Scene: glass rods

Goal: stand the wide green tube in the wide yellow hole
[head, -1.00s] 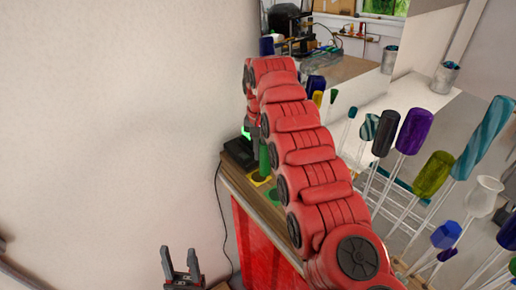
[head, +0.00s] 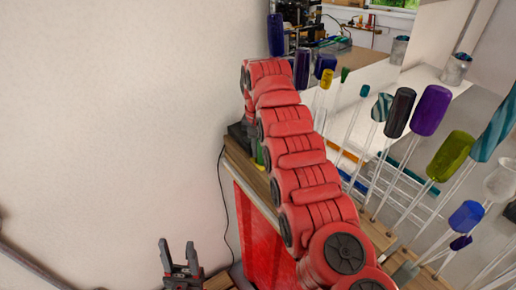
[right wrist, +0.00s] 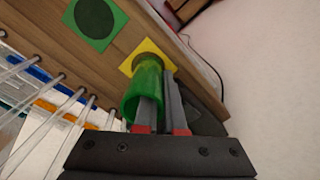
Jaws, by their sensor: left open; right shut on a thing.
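The wide green tube (right wrist: 146,88) is in my right gripper (right wrist: 162,88), whose two fingers overlap its near end in the right wrist view. The tube's far end meets the yellow square (right wrist: 147,46) and covers part of the dark hole in it. I cannot tell how deep the end sits in that hole. In the head view my right arm (head: 294,150) hides the gripper and nearly all of the tube. My left gripper (head: 180,258) is open and empty, low in the head view, apart from the bench.
A green square (right wrist: 119,22) with a dark round hole lies beside the yellow one on the wooden top. A dark device (head: 238,133) stands at the bench's far end. Several glass pieces on clear rods, one purple (head: 431,110), stand to the right of my right arm.

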